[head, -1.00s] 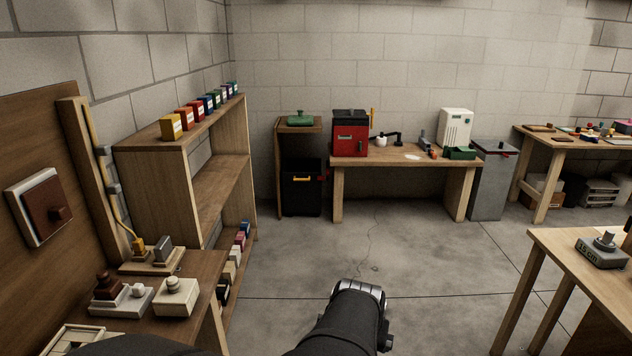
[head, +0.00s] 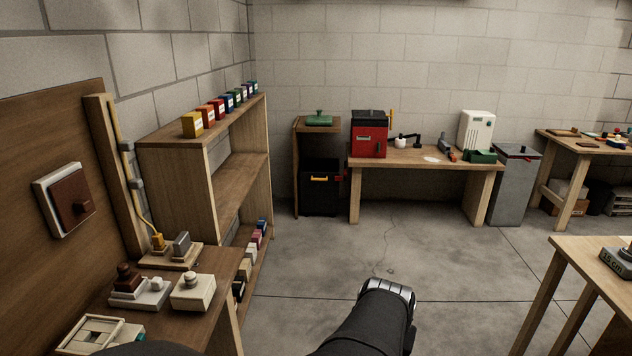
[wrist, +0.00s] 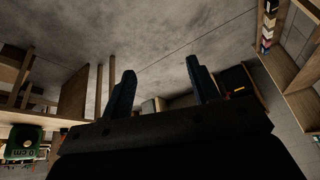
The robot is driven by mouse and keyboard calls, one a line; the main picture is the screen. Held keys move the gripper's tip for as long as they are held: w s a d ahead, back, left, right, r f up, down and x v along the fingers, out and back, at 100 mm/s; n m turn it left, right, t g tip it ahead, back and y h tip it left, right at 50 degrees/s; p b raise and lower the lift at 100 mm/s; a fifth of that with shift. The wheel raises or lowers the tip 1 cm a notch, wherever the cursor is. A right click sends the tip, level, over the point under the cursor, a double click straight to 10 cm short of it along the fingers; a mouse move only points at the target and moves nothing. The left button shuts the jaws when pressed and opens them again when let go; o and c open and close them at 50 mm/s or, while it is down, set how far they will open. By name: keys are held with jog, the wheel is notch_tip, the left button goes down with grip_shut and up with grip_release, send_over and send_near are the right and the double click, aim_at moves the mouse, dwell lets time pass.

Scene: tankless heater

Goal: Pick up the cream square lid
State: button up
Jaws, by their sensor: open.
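A cream square piece with a round knob on top (head: 192,291), which looks like the cream square lid, sits at the right edge of the near-left wooden bench (head: 222,268). Whether it rests on a container of the same colour is hard to tell. My gripper (wrist: 160,82) shows in the wrist view with its two dark fingers apart and nothing between them. It hangs over the floor, away from the bench, and the cream piece is not seen in the wrist view. In the head view only my forearm shows at bottom centre.
Left of the cream piece is a pale tray with brown and white knobbed pieces (head: 140,290). Behind is a wooden base with yellow and grey parts (head: 172,255); a pale slotted box (head: 98,335) is in front. A shelf (head: 200,160) rises beyond. Central floor is clear.

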jog(key=shift+w, duration=0.1)
jog(key=w+a+r+n+g+y, duration=0.1)
jog(key=w+a+r+n, duration=0.25)
jog(key=w, duration=0.35)
jog(key=w+a+r+n, duration=0.2)
jog(key=w+a, duration=0.2)
jog(key=w, duration=0.3)
notch_tip(320, 180, up, 2)
jog(key=n+g, duration=0.4)
jog(key=n, duration=1)
send_over(190, 273)
jog(key=f, duration=1.1)
jog(key=shift+s+a, duration=0.1)
jog(key=shift+a, duration=0.15)
jog(key=shift+d+f, duration=0.2)
jog(key=shift+f, duration=2.55)
jog(key=shift+r, duration=0.1)
grip_shut()
